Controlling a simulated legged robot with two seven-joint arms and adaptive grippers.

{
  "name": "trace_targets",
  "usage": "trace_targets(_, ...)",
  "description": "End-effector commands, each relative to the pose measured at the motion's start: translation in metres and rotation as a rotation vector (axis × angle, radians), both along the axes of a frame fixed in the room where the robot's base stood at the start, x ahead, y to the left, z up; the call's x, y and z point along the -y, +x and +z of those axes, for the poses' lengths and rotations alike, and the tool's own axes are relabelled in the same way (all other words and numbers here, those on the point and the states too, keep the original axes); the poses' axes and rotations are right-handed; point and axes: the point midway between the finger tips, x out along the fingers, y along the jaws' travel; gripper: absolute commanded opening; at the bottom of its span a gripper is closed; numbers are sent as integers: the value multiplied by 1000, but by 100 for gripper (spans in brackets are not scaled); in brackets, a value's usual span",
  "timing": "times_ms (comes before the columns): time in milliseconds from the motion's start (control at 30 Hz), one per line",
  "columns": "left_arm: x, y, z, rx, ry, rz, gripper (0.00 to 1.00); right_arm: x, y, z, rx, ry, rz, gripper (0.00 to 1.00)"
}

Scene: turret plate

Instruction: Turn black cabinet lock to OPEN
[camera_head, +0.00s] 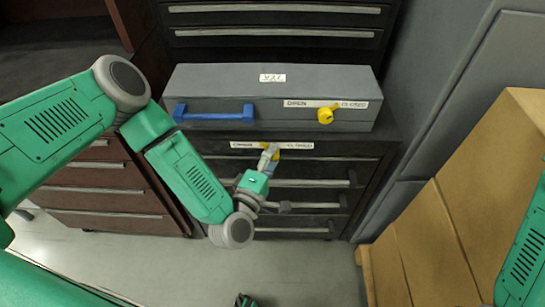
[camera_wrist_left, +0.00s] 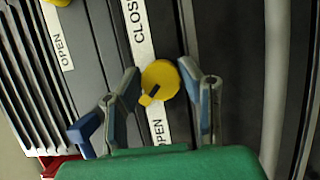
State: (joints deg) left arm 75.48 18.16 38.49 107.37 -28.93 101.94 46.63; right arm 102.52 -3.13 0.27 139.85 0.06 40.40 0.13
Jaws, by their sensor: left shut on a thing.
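The black cabinet (camera_head: 355,160) has a yellow lock knob on its upper front, mostly hidden by my gripper in the head view. A white label strip (camera_head: 245,145) runs beside it. In the left wrist view the yellow lock knob (camera_wrist_left: 160,78) sits between the CLOSED label (camera_wrist_left: 135,22) and the OPEN label (camera_wrist_left: 158,130). Its small tab with a dark mark points to the lower left, on the OPEN side. My left gripper (camera_head: 270,158) is at the knob, with one finger on each side, shut on it.
A grey case (camera_head: 220,85) with a blue handle (camera_head: 214,113) and its own yellow knob (camera_head: 326,116) stands on the black cabinet. Drawer handles (camera_head: 310,183) lie below the lock. Cardboard boxes (camera_head: 430,235) stand at the right. Bare floor (camera_head: 310,275) lies in front.

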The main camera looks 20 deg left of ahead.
Motion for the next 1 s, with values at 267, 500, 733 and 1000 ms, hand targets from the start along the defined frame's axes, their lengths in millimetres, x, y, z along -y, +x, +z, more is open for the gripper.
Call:
trace_targets(267, -2, 0, -2, -3, 2, 4, 53, 0, 0, 0, 0, 0, 0, 40)
trace_targets(500, -1, -1, -1, -2, 2, 1, 53, 0, 0, 0, 0, 0, 0, 40)
trace_targets(733, -2, -22, -2, -6, 1, -1, 53, 0, -2, 0, 2, 0, 0, 40)
trace_targets(1000, -10, -82, -3, -9, 1, 0, 53, 0, -2, 1, 3, 0, 0, 40)
